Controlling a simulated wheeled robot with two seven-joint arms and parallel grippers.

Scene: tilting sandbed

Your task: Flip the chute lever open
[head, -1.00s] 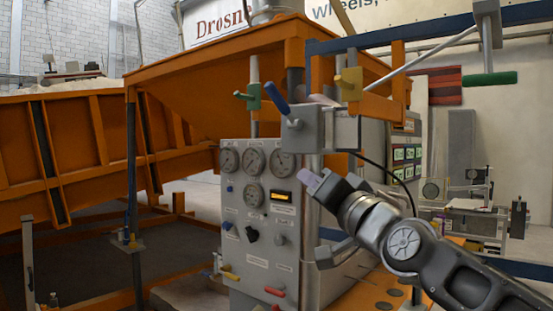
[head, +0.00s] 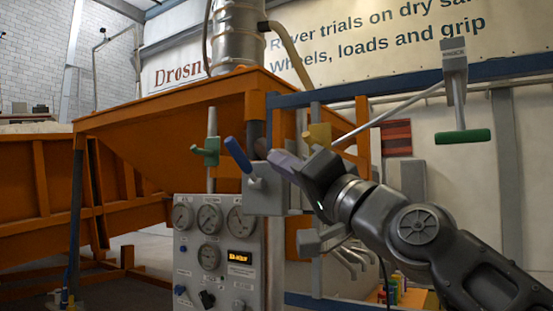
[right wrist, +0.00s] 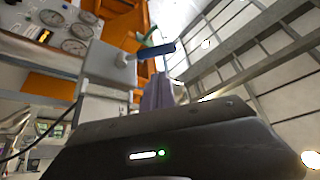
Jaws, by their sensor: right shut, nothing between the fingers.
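The lever with the blue handle (head: 238,155) sits on a grey box (head: 264,192) on a post beside the gauge panel. The handle points up and to the left. My right gripper (head: 282,158) is shut and empty, with its fingertips at the upper right of the box, to the right of the handle. In the right wrist view, the blue handle (right wrist: 157,51) shows just beyond the fingertips (right wrist: 158,92), and the grey box (right wrist: 108,64) is to the left. I cannot tell whether the fingers touch anything. My left gripper is not in view.
An orange hopper (head: 165,118) is behind the lever. A green-handled valve (head: 207,151) and a yellow-handled valve (head: 318,135) stand close to either side. A green-handled pull (head: 463,136) hangs from the blue beam (head: 400,82). The gauge panel (head: 216,270) is below left.

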